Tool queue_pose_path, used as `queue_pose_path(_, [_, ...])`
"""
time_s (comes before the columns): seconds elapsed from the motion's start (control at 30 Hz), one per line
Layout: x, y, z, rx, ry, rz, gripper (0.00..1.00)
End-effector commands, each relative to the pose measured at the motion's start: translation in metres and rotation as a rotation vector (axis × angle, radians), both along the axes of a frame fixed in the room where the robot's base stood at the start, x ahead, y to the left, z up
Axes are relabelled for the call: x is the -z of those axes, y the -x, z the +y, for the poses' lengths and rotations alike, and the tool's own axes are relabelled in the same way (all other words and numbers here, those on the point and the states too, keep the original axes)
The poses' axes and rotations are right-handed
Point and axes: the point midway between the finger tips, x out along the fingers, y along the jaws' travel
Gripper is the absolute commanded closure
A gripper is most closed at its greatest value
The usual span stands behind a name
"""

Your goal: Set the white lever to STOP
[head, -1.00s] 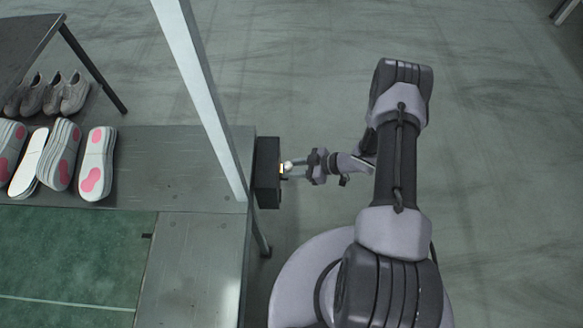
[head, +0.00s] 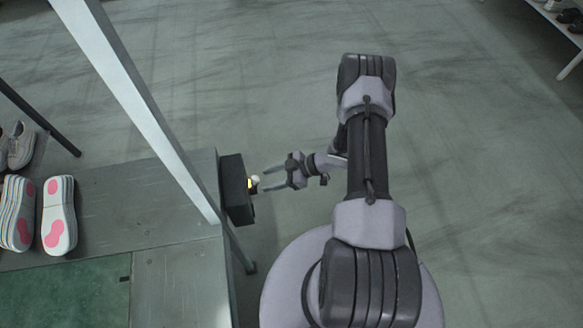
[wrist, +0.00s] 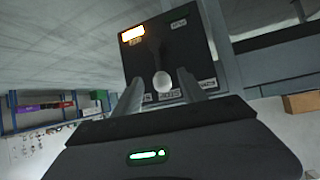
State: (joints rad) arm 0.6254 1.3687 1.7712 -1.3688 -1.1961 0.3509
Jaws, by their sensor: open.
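The white lever knob (wrist: 162,82) shows in the wrist view on the front of a black control box (wrist: 188,55). Its dark stem runs up from the knob toward the box's middle. My gripper (head: 268,180) points left at the box. Its fingers are open, one on each side of the knob; contact cannot be told.
The metal table (head: 175,270) and a slanted pale post (head: 140,110) stand left of the box. Shoe soles (head: 59,215) lie on the table. Open floor (head: 470,180) lies to the right. Shelves (wrist: 50,108) show at the wrist view's left.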

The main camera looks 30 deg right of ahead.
Motion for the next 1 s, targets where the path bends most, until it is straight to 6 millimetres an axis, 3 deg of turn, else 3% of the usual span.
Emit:
queue_pose_path(0.03, [-0.013,0.005,-0.012,0.005,0.001,-0.002,0.51])
queue_pose_path(0.2, [-0.042,0.028,-0.054,0.005,0.002,-0.002,0.51])
queue_pose_path(0.4, [-0.063,0.047,-0.086,0.001,0.001,-0.002,0.51])
queue_pose_path(1.0, [-0.07,0.047,-0.098,0.008,0.016,-0.001,0.51])
